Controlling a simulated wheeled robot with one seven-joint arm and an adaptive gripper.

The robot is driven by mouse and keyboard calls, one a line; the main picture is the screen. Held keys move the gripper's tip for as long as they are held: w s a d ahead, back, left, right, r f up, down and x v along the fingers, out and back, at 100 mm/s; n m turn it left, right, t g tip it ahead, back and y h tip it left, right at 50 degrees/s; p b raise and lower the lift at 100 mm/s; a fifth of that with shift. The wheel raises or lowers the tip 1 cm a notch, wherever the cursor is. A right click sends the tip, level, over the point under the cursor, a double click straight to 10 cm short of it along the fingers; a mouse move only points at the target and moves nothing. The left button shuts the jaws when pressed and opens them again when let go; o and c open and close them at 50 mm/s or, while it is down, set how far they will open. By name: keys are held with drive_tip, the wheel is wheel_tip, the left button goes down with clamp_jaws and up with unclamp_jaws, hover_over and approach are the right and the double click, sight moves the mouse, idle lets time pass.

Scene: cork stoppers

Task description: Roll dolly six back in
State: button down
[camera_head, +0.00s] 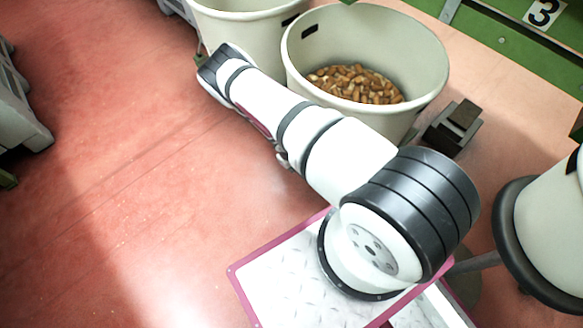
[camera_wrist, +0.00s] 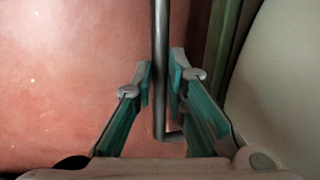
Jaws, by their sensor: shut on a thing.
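My gripper (camera_wrist: 161,82) is shut on a thin grey metal bar (camera_wrist: 161,30), which runs between its teal-lined fingers in the wrist view and bends near their base. In the head view my arm reaches to the upper left, and its wrist hides the fingers and the bar. A cream bin (camera_head: 245,38) stands beside my wrist, cut off by the top edge. A cream wall (camera_wrist: 285,75), apparently a bin, shows at right in the wrist view. No number six shows, and the dolly itself cannot be made out.
A cream bin of corks (camera_head: 425,82) stands right of the first bin, with a dark block (camera_head: 455,125) beside it. A green structure with a "3" plate (camera_head: 543,12) is behind. Grey equipment (camera_head: 20,115) stands at left. Open red floor (camera_head: 120,190) lies between.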

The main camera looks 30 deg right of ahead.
drive_tip(key=shift+w+d, duration=0.15)
drive_tip(key=shift+d, duration=0.2)
drive_tip(key=c, duration=1.6)
unclamp_jaws()
drive_tip(key=shift+a+r, duration=0.1)
drive_tip(key=shift+a+r, duration=0.1)
drive_tip(key=shift+r, duration=0.25)
wheel_tip(320, 180, up, 11)
drive_tip(key=a, duration=0.2)
drive_tip(key=shift+s, duration=0.3)
drive_tip(key=shift+w, duration=0.1)
